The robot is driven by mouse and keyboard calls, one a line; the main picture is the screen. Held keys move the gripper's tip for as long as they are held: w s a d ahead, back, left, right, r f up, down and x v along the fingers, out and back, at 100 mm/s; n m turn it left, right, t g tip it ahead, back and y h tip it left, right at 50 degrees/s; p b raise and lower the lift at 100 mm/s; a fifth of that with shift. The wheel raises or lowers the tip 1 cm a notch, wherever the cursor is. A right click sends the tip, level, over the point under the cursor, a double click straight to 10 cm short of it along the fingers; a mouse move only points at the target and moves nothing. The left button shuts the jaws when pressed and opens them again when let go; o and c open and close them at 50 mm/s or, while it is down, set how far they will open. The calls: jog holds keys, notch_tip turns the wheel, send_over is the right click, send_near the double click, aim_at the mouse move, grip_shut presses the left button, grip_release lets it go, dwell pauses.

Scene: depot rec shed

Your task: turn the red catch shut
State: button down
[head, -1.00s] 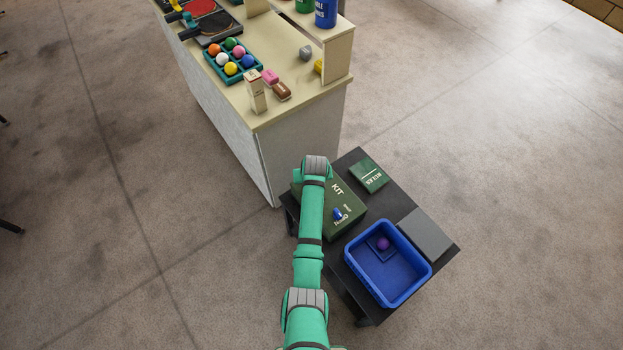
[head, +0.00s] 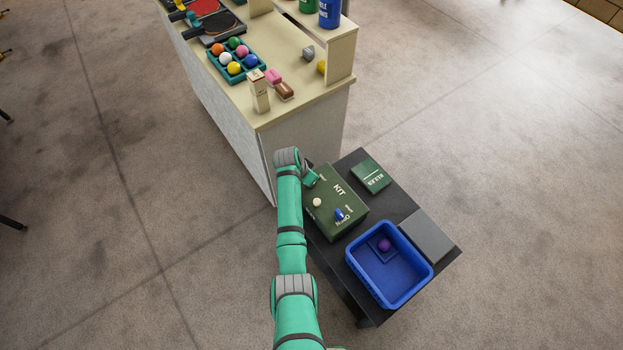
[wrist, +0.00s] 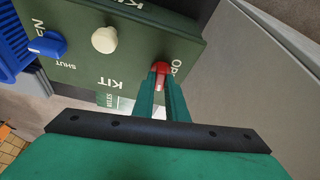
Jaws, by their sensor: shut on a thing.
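The red catch (wrist: 161,70) shows in the wrist view near the edge of the green kit box (wrist: 140,62), beside lettering that begins "OP". My gripper (wrist: 162,82) is shut on the red catch, one finger on each side, hiding part of it. How far the catch is turned I cannot tell. In the head view my gripper (head: 311,180) is at the far left edge of the kit box (head: 328,222), and the red catch is hidden there.
A cream knob (wrist: 104,39) and a blue catch (wrist: 48,44) marked "SHUT" are also on the box. On the dark low table (head: 397,205) are a blue bin (head: 428,270) with a purple ball (head: 384,245) and a green "RULES" box (head: 371,176). The counter (head: 290,116) stands close behind.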

jog(key=shift+m+g+h, duration=0.3)
jog(key=shift+m, duration=0.7)
jog(key=c, duration=1.8)
grip_release()
jog(key=shift+o, duration=0.2)
jog(key=v, duration=1)
jog(key=shift+r, duration=0.4)
jog(key=shift+a, duration=0.1)
